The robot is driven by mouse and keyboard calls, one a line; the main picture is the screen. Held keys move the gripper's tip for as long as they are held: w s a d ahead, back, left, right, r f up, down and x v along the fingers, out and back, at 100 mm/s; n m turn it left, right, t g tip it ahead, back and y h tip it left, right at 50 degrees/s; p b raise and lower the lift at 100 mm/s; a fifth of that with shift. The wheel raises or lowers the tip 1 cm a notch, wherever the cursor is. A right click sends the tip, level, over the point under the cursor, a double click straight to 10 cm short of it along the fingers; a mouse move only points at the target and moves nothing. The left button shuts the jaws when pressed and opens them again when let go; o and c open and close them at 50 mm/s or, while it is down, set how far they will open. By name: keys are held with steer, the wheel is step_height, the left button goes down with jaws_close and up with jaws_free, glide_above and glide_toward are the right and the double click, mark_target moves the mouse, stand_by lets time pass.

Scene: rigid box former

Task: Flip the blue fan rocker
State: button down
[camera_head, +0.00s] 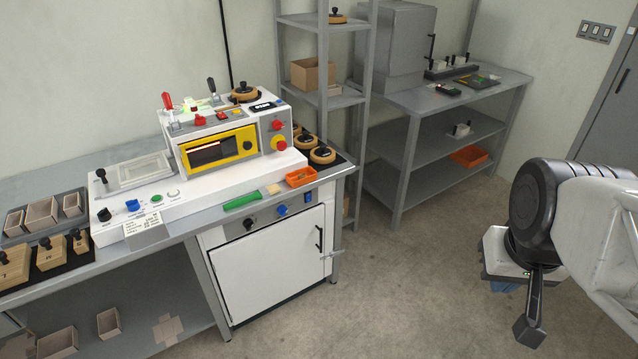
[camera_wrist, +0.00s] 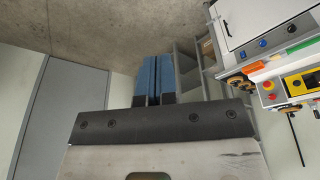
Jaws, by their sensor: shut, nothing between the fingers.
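No fan label is legible. My gripper (camera_head: 503,288) is at the far right over the floor, well away from the machine. In the wrist view its blue fingers (camera_wrist: 153,79) are together and empty.
A black knob (camera_head: 249,224) is beside the blue cabinet knob. A green-handled tool (camera_head: 244,200) and an orange tray (camera_head: 301,177) lie on the front ledge. A shelf rack (camera_head: 285,60) and grey bench (camera_head: 425,105) stand behind. The floor between my gripper and the machine is clear.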

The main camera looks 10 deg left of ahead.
mark_target(309, 201)
steer(key=w+a+f+n+t+y, duration=0.15)
steer(key=w+a+f+n, duration=0.25)
steer(key=w, duration=1)
steer(key=w+a+f+n+t, duration=0.3)
steer(key=w+a+f+n, duration=0.15)
steer(key=w, duration=0.85)
steer(key=w+a+f+n+t+y, duration=0.1)
steer(key=w+a+f+n+t, duration=0.25)
steer(key=w, duration=1.05)
steer(key=w+a+f+n+y, duration=0.3)
steer(key=a+f+n, duration=0.2)
steer(key=f, duration=0.5)
steer(key=w+a+f+n+y, duration=0.3)
steer(key=a+f+n, duration=0.2)
steer(key=a+f, duration=0.3)
steer(key=w+a+f+n+y, duration=0.3)
steer(key=a+f, duration=0.4)
steer(key=f, duration=0.6)
steer(key=shift+w+a+f+n+t, duration=0.2)
steer(key=shift+w+n+t, duration=0.3)
steer(key=shift+n, duration=0.4)
steer(key=shift+w+a+y, duration=0.1)
steer(key=shift+w+y, duration=0.05)
steer(key=shift+y, duration=0.1)
steer(key=shift+x, duration=6.85)
